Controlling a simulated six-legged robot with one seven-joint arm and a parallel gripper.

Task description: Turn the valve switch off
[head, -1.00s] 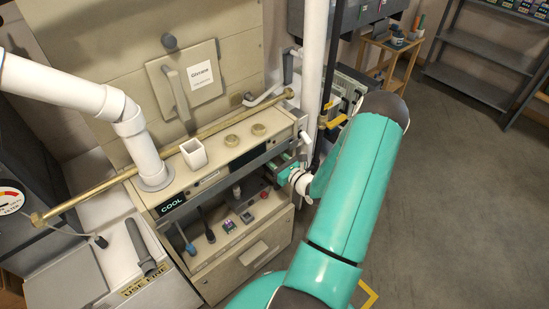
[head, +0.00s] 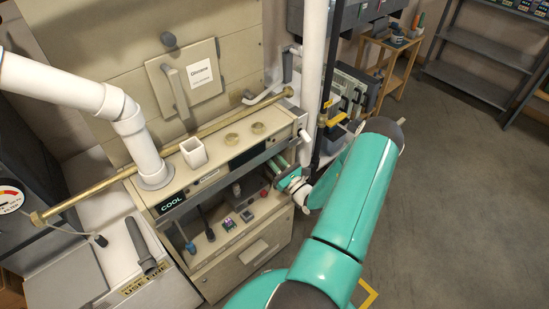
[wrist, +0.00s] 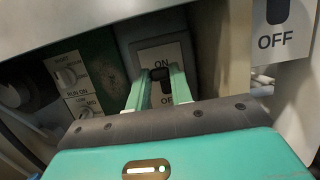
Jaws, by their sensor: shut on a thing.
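The switch (wrist: 161,85) is a small black lever on a pale plate (wrist: 139,55) marked ON above and OFF below. In the wrist view my gripper (wrist: 160,72) has its two teal fingers on either side of the lever, shut on it. The lever lies between the two words, and the fingers partly cover it and the OFF mark. I cannot tell for sure which way it is set. In the head view my gripper (head: 283,180) reaches into the open recess at the right of the beige furnace (head: 225,165); the switch is hidden there.
Dials (wrist: 68,75) sit left of the switch. Another OFF plate (wrist: 277,40) with a black switch is at the upper right. A white vertical pipe (head: 313,75) and a brass pipe (head: 100,189) run near the furnace. The floor (head: 450,200) at right is clear.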

